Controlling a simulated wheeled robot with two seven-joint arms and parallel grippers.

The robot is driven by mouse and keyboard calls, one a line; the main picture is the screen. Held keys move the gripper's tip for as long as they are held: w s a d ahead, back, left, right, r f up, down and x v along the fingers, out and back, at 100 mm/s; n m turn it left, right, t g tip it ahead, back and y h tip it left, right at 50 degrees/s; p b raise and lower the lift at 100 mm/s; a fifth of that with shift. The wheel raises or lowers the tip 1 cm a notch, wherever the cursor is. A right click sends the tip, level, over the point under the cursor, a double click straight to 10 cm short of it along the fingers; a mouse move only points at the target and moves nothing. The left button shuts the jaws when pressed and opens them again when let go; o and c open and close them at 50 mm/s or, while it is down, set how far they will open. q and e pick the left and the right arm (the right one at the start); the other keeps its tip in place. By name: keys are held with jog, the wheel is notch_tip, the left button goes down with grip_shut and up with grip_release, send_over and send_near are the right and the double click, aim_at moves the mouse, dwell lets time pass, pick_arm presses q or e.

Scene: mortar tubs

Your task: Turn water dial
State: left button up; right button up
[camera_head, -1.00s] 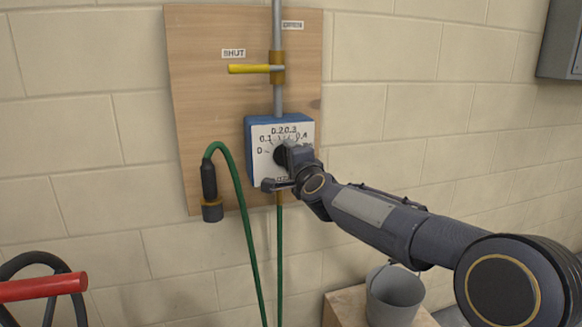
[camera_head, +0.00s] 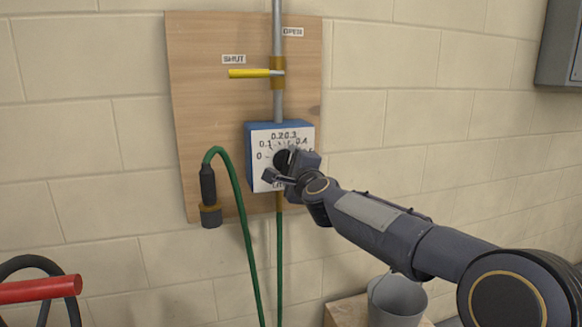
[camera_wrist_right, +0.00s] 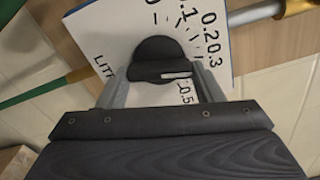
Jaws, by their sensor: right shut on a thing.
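The water dial is a black round knob (camera_wrist_right: 158,58) on the white face of a blue box (camera_head: 263,127) fixed to a wooden board. The face carries numbers from 0 upward in tenths. My right gripper (camera_head: 285,165) is at the knob, shut on its raised grip bar, and covers part of the dial face in the head view. In the right wrist view its two fingers (camera_wrist_right: 160,88) stand on either side of the bar. A white mark shows on the bar, on the side toward 0.5. My left gripper is not in view.
Above the box, a yellow lever (camera_head: 249,73) sits horizontal beside the SHUT label (camera_head: 233,59). A green hose (camera_head: 235,195) loops left of the box. A grey bucket (camera_head: 397,299) stands below at right. A red bar (camera_head: 38,290) is at lower left.

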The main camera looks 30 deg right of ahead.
jog(key=shift+f, duration=0.1)
jog(key=o, duration=1)
jog(key=v, duration=0.7)
jog(key=shift+s+a, duration=0.1)
jog(key=shift+s, duration=0.3)
